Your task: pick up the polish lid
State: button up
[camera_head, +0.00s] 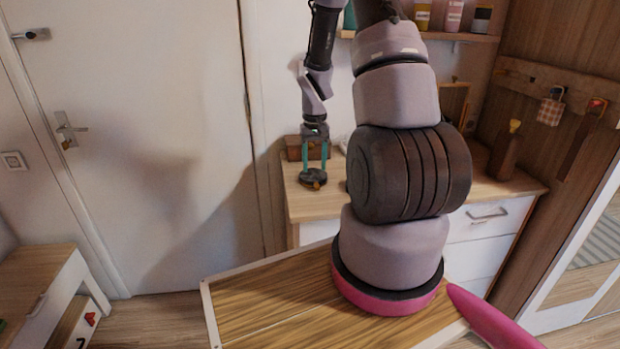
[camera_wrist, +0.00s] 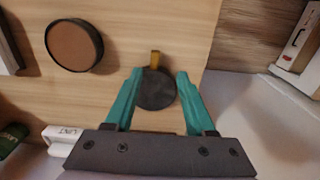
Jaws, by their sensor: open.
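The polish lid appears to be the dark round disc (camera_wrist: 156,90) with a small yellow-brown tab on its far edge. It lies flat on the wooden dresser top (camera_wrist: 120,22). In the head view the dark disc (camera_head: 312,177) sits near the left end of the dresser. My gripper (camera_wrist: 155,80) has two teal fingers, spread apart, one on each side of the disc. In the head view my gripper (camera_head: 315,172) points down at the disc. I cannot tell whether the fingers touch it. My gripper's dark body hides what lies below it in the wrist view.
A round brown-topped, dark-rimmed item (camera_wrist: 74,45) lies left of the disc. A white labelled item (camera_wrist: 62,138) and a green one (camera_wrist: 12,138) are at lower left. A wooden box (camera_head: 306,148) stands behind my gripper. The dresser edge is close on the disc's right in the wrist view.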

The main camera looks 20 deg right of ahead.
aim_at(317, 185)
jog(key=f, duration=0.4)
jog(key=d+f, duration=0.1)
jog(key=f, duration=0.2)
jog(key=shift+s+f, duration=0.1)
grip_shut()
